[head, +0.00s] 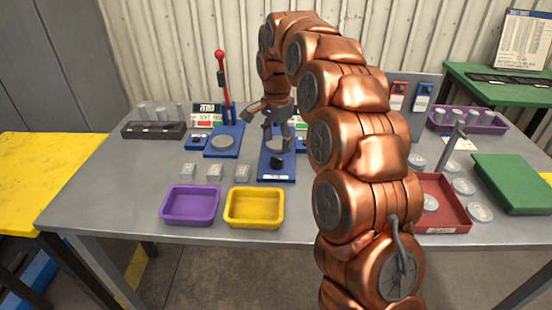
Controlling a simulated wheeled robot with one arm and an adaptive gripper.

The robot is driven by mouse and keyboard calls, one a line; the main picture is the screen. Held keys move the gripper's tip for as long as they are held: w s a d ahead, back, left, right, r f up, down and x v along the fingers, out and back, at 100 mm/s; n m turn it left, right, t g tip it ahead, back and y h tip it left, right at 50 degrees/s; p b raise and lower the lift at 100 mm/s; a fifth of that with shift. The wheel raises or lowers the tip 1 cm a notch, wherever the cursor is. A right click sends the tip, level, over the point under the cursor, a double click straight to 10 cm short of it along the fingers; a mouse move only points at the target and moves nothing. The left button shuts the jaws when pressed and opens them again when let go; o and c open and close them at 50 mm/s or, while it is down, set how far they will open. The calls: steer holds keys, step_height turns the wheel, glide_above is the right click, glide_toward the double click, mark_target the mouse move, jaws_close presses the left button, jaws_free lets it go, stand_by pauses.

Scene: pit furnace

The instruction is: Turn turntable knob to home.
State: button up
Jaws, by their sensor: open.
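The black turntable knob (277,161) sits near the front of a blue base plate (276,178) in the middle of the table. Behind the knob is a round grey disc, partly hidden by my gripper. My gripper (276,147) points down over this blue unit, just behind and above the knob. Its dark fingers are apart with nothing seen between them. The view is too small to tell whether a finger touches the disc or knob. The knob's pointing direction and any home mark cannot be made out.
To the left stands another blue unit with a grey disc (222,142) and a red-topped lever (221,70). A red tray (455,200) is at right, partly behind my arm.

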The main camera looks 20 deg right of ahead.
mark_target(277, 158)
steer(key=shift+f+p, duration=0.35)
steer(key=shift+f, duration=2.85)
steer(key=shift+c, duration=0.2)
steer(key=c, duration=1.1)
